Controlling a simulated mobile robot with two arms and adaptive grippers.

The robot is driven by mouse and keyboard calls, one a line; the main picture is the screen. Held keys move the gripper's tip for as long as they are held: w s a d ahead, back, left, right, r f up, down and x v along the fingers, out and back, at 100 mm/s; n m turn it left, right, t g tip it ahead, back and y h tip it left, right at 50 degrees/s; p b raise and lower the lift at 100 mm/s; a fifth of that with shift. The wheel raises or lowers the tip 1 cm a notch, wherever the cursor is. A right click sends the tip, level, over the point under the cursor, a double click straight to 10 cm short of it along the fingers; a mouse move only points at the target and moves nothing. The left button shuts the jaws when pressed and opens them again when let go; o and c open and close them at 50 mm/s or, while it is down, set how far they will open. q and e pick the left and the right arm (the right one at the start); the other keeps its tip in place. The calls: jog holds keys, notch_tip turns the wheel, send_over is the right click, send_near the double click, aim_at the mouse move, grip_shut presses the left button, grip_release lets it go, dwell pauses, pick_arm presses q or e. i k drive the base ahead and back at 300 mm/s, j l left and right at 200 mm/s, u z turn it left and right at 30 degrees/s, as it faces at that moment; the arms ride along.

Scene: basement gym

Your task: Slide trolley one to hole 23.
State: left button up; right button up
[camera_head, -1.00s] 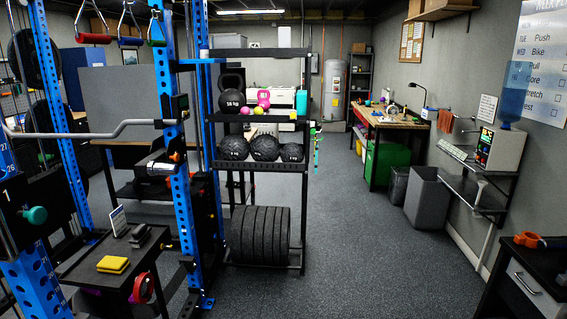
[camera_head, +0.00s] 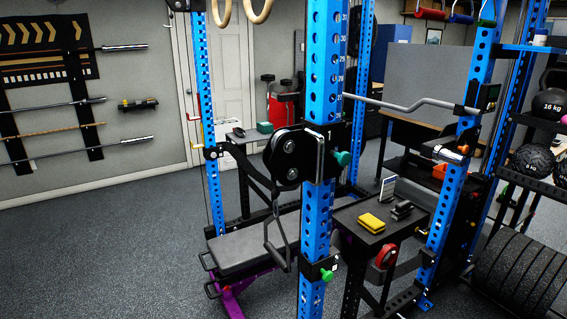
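Trolley one (camera_head: 296,155) is a black carriage with round rollers and a white "1", mounted around the near blue upright (camera_head: 315,225). A teal knob (camera_head: 343,158) sticks out on its right side. A black arm with a bent handle (camera_head: 276,245) hangs below it. White hole numbers run up the upright above the trolley, with 31 near the top and lower numbers below; the small ones near the trolley are hard to read. Hole 23 cannot be made out. A green knob (camera_head: 327,275) sits lower on the upright. Neither gripper is in view.
A padded bench (camera_head: 247,253) stands left of the upright. A black side table (camera_head: 350,212) with a yellow block (camera_head: 371,222) stands to its right. A bent bar (camera_head: 400,106) crosses behind at mid-height. Open floor (camera_head: 110,250) lies at the left.

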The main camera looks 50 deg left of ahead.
aim_at(292, 155)
jog(key=u, duration=1.35)
